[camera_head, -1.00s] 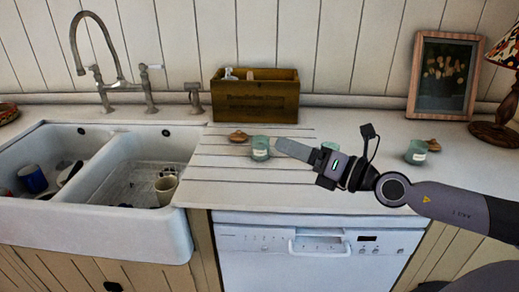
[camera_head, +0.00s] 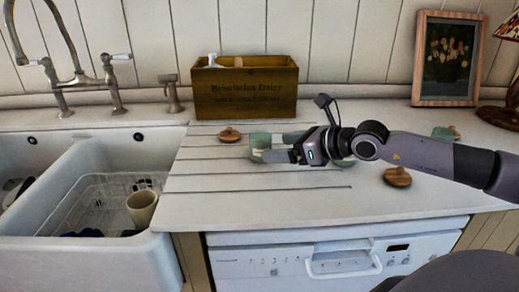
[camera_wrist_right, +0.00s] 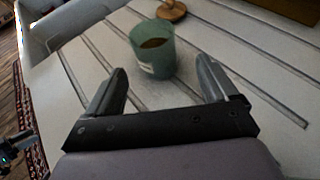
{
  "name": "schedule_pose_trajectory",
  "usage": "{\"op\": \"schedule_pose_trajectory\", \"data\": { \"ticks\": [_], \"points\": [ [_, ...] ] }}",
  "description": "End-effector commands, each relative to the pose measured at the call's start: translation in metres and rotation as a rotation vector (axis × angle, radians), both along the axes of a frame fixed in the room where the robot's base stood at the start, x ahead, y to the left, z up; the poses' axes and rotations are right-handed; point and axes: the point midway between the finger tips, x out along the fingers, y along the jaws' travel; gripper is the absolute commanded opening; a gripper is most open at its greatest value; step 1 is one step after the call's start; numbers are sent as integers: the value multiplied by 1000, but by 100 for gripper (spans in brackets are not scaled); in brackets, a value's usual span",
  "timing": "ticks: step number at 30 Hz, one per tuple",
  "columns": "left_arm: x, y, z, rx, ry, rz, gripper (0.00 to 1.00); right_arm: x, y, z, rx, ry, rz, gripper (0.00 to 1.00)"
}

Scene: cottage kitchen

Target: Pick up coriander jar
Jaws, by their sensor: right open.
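A small green jar (camera_head: 259,141) with a pale label stands upright on the grooved white counter. I cannot read the label, so I cannot tell whether it is the coriander jar. In the right wrist view the jar (camera_wrist_right: 154,62) is open-topped with something brown inside. My right gripper (camera_head: 281,147) comes in from the right, low over the counter, open, its fingertips at the jar. In the right wrist view my right gripper (camera_wrist_right: 162,70) has its fingers apart, with the jar between and just beyond the tips.
A wooden lid (camera_head: 230,134) lies left of the jar. Another green jar (camera_head: 345,161) is partly hidden under my right wrist; a third (camera_head: 443,133) stands farther right. Another lid (camera_head: 397,177) lies nearer. A wooden box (camera_head: 246,92) stands behind; the sink (camera_head: 85,165) is left.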

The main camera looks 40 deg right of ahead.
Motion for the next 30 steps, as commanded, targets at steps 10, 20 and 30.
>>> {"op": "schedule_pose_trajectory", "data": {
  "ticks": [10,20,30],
  "points": [
    [0,4,-1,8,1,5,43,9,7,-3,2,1,7,86],
    [1,6,8,14,-7,6,43,34,20,-13,5,-1,8,86],
    [1,7,8,17,-8,6,43,51,26,-23,0,1,8,86]
  ]
}}
